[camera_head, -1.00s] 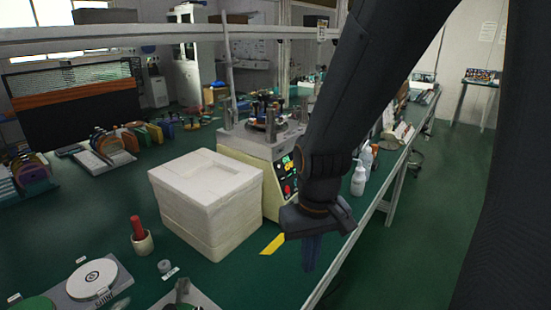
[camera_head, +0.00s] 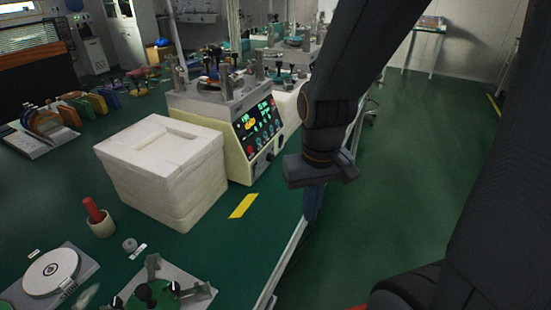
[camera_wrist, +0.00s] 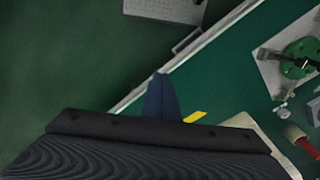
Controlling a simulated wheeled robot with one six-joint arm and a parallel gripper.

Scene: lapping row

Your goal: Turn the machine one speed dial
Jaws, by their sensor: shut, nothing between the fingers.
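A lapping machine (camera_head: 236,165) with a cream housing stands on the green bench. Its black control panel (camera_head: 258,126) faces the aisle and carries lit green readouts, several small knobs and a red button; I cannot tell which knob is the speed dial, nor whether this is machine one. My gripper (camera_head: 312,212) is shut and empty, pointing down near the bench's front edge, right of the panel and nearer to me. It is apart from the panel. In the wrist view my gripper (camera_wrist: 158,80) shows as closed dark blue fingers by the bench edge; no panel shows there.
A white foam block (camera_head: 160,165) stands left of the machine. A yellow strip (camera_head: 243,206) lies on the bench before it. A red-handled tool in a cup (camera_head: 100,219) and a plate with a green disc (camera_head: 155,294) are nearer. The aisle floor (camera_head: 430,170) at right is clear.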

